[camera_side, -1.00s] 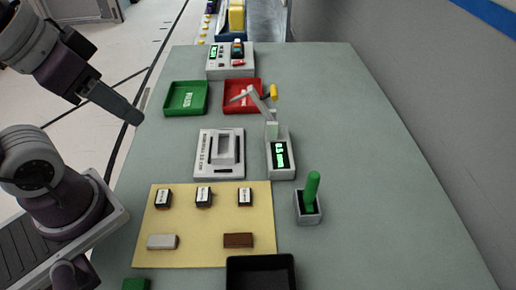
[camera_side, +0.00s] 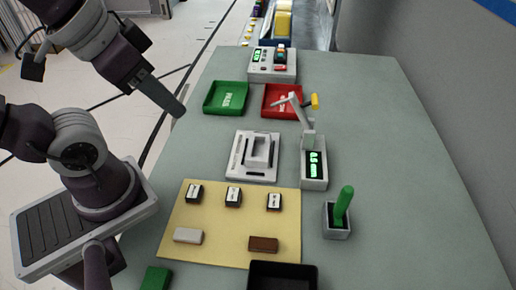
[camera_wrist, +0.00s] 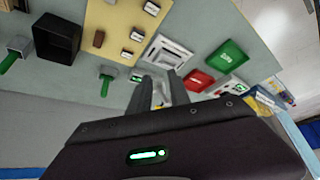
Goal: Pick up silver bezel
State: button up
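A pale silver-grey block (camera_side: 188,236), which looks like the silver bezel, lies at the lower left of the yellow mat (camera_side: 215,215) in the side view. A brown block (camera_side: 263,244) lies to its right, and several black blocks with white labels (camera_side: 233,196) sit in a row behind them. My gripper (camera_side: 180,110) is in the air left of the green tray, well apart from the silver block and farther back. In the wrist view, my two fingers (camera_wrist: 156,92) stand apart with a gap between them, and I see nothing held.
A grey fixture (camera_side: 238,170), a gauge with a green display (camera_side: 313,183), and a green-handled tool in a holder (camera_side: 337,226) stand right of or behind the mat. Green (camera_side: 226,98) and red (camera_side: 276,101) trays lie behind. A black bin (camera_side: 283,268) is in front. The right side is clear.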

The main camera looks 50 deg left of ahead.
aim_at(268, 142)
jog(key=w+a+f+m+g+y, duration=0.4)
jog(key=w+f+m+y, duration=0.5)
jog(key=m, duration=0.4)
jog(key=w+d+f+m+t, duration=0.2)
jog(key=f+m, duration=0.2)
jog(key=w+d+f+m+t, duration=0.3)
jog(key=m, duration=0.2)
jog(key=w+d+f+m+t, duration=0.2)
jog(key=w+f+m, duration=0.1)
jog(key=f+m, duration=0.1)
jog(key=shift+d+f+m+t, duration=0.3)
jog(key=shift+d+m+t, duration=0.05)
jog(key=shift+m+t, duration=0.05)
jog(key=shift+y, duration=0.3)
jog(key=x, duration=0.6)
jog(key=shift+w+d+f, duration=0.1)
jog(key=shift+w+f, duration=0.05)
jog(key=shift+f, duration=0.15)
jog(key=shift+w+f, duration=0.1)
jog(key=shift+w, duration=0.1)
grip_shut()
